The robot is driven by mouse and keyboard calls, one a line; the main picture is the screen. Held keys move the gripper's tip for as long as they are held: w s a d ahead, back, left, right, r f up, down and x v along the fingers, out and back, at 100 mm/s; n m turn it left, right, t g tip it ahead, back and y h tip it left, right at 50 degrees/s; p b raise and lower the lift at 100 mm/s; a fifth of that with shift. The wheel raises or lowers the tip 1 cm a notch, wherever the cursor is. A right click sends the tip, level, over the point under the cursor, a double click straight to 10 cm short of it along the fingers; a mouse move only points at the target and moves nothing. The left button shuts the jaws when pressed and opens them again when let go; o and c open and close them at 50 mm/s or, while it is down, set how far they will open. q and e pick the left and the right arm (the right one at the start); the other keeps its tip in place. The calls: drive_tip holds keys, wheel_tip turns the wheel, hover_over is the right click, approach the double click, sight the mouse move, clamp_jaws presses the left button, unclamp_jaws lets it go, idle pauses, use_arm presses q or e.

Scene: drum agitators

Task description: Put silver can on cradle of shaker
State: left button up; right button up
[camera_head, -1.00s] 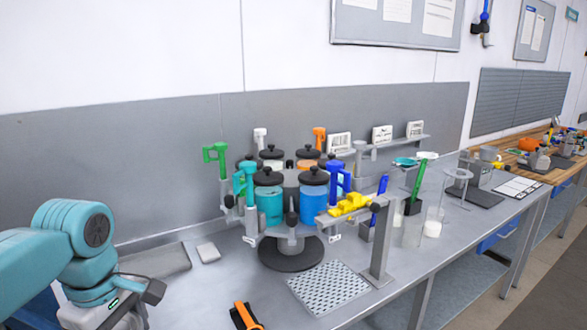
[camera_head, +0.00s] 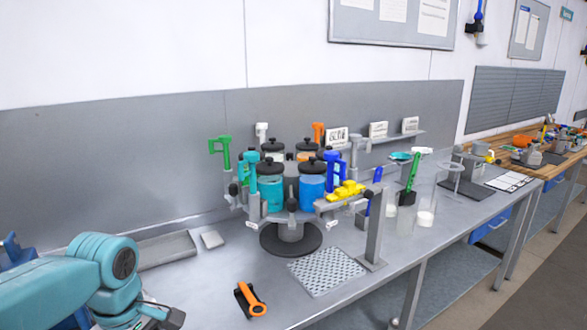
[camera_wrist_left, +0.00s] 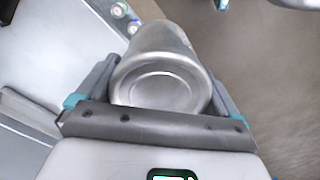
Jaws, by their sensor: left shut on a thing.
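The silver can (camera_wrist_left: 160,50) is in the left wrist view, a smooth metal cylinder with its round end facing the camera. My left gripper (camera_wrist_left: 162,88) is shut on it, with one finger along each side. In the head view my left arm comes in at the lower left, and its gripper and the can are below the frame. My right gripper is in no view. I cannot make out a shaker cradle for certain in either view.
A round carousel (camera_head: 290,238) with several lidded jars stands on the grey bench. A perforated plate (camera_head: 326,270) and an orange-handled tool (camera_head: 250,299) lie in front. A shallow grey tray (camera_head: 168,250) lies by the back wall. The bench's front left is mostly clear.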

use_arm(q)
drive_tip(key=f+m, duration=0.1)
drive_tip(key=f, duration=0.2)
drive_tip(key=d+f+m, duration=0.1)
drive_tip(key=f+m, duration=0.1)
drive_tip(key=f, duration=0.1)
drive_tip(key=d+f+m, duration=0.1)
drive_tip(key=f+m, duration=0.1)
drive_tip(key=f, duration=0.1)
drive_tip(key=shift+w+d+f, duration=0.15)
drive_tip(key=shift+w+d, duration=0.1)
drive_tip(key=shift+w, duration=0.05)
drive_tip(key=w+d+f+m, duration=0.2)
drive_tip(key=f+m, duration=0.3)
drive_tip(key=m, duration=0.4)
drive_tip(key=shift+w+d+f, duration=0.2)
drive_tip(key=shift+d+f, duration=0.05)
drive_tip(key=shift+d, duration=0.25)
